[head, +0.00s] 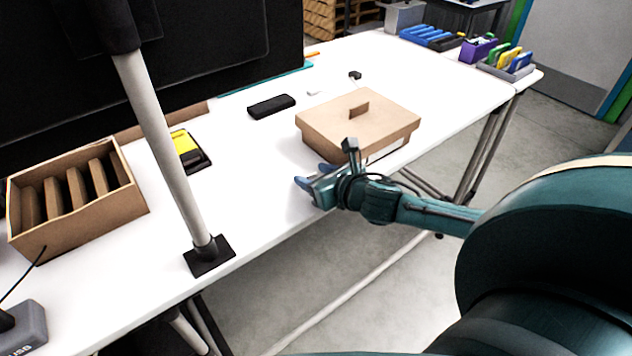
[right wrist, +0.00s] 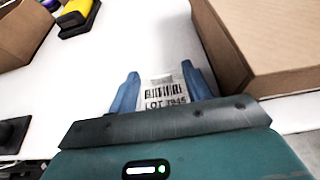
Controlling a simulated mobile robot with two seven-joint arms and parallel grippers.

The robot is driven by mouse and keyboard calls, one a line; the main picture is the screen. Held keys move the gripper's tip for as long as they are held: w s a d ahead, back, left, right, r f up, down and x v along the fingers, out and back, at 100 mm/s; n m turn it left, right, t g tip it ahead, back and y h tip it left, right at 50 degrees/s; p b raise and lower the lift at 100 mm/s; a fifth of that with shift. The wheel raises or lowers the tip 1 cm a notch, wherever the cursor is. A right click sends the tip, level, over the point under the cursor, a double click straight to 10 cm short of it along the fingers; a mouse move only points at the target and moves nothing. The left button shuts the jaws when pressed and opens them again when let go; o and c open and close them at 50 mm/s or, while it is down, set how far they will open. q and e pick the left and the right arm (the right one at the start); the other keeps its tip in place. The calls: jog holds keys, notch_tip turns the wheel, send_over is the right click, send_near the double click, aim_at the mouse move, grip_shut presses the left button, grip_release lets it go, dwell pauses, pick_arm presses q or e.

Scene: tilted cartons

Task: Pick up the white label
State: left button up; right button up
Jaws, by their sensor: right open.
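The white label (right wrist: 163,92), printed with a barcode and the text "LOT 7945", lies on the white table between the two blue fingers of my right gripper (right wrist: 160,68). The fingers are apart, one on each side of it; I cannot tell whether they touch it. In the head view my right gripper (head: 314,176) is low over the table, just left of the closed cardboard carton (head: 345,125). My left gripper is not in view.
The carton's wall (right wrist: 222,55) rises close to the right finger. A grey pole (head: 170,150) stands on the table (head: 250,150) to the left. A black case (head: 271,106) lies behind.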

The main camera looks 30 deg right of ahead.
jog(key=shift+c, duration=0.2)
jog(key=c, duration=0.9)
